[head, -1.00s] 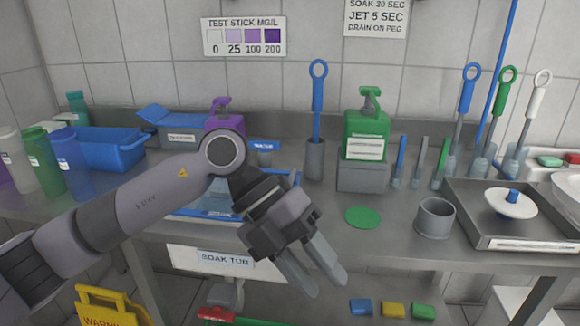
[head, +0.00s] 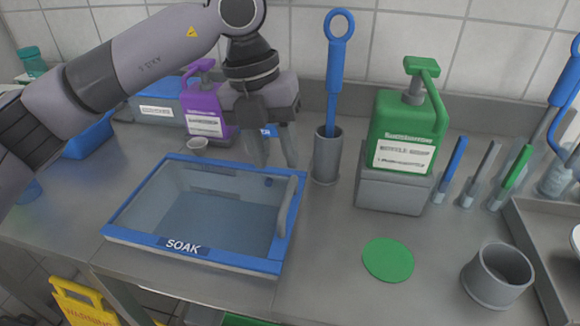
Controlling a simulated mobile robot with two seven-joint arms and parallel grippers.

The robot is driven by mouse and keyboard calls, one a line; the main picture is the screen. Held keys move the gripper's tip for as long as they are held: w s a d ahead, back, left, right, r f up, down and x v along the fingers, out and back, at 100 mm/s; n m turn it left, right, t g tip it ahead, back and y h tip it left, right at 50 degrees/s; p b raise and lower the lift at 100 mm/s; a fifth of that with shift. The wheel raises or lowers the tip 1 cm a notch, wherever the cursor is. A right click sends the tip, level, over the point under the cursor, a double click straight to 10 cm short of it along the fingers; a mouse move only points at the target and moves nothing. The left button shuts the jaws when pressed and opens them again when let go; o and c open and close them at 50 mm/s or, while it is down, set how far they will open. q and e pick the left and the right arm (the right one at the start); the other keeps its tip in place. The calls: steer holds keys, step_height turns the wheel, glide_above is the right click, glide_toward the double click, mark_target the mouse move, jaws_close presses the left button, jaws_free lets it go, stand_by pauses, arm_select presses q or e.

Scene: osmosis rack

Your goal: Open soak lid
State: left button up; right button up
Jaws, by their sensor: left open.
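The soak lid (head: 220,214) is a clear panel in a blue frame, labelled SOAK on its front edge. It lies flat and closed over the tub in the counter. A grey upright bar handle (head: 284,206) stands along its right side. My left gripper (head: 275,163) is open and empty, fingers pointing down, above or just behind the lid's back right corner; its exact height is unclear. The fingers are behind the handle in the picture and seem apart from it. My right gripper is not in view.
A grey holder with a blue brush (head: 335,70) and a green bottle (head: 405,130) stand to the right. A green disc (head: 388,259) and grey cup (head: 497,275) lie at front right.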

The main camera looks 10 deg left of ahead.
mark_target(287, 196)
arm_select(q)
steer(key=shift+s+d+f+p, duration=0.1)
steer(key=shift+d+f, duration=0.15)
steer(key=shift+f, duration=0.9)
steer(key=shift+w+d+f+p, duration=0.1)
steer(key=shift+d+f, duration=0.15)
steer(key=shift+f, duration=0.9)
steer(key=shift+s+d+f+p, duration=0.1)
steer(key=shift+d+f, duration=0.15)
steer(key=shift+f, duration=0.9)
jaws_close()
